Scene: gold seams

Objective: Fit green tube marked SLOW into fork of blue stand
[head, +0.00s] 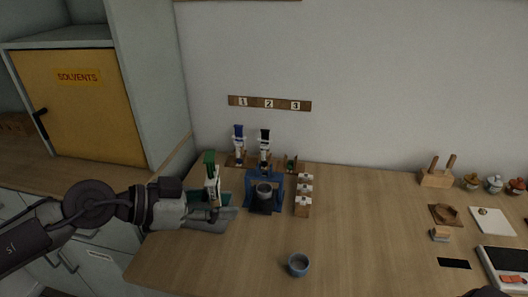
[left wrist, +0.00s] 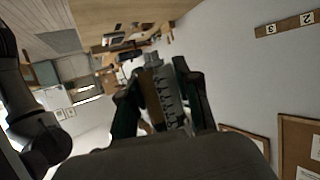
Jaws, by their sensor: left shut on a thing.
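A tube with a green cap and a pale body (head: 210,161) stands roughly upright in my left gripper (head: 213,197), which is shut on it. The lettering on it is too small to read. In the left wrist view a pale, marked thing (left wrist: 168,92) shows between the fingers of my left gripper (left wrist: 165,85). The blue stand (head: 250,190) is on the table just to the right of this gripper, apart from the tube in the picture. A dark cup (head: 264,191) sits within the stand's frame.
A blue-capped tube (head: 238,132) and a black-capped tube (head: 264,136) stand behind the stand, below a 1-2-3 sign (head: 269,104). A small holder with green (head: 290,164) is beside them. White-topped blocks (head: 303,200) stand right of the stand; a cup (head: 298,264) is in front.

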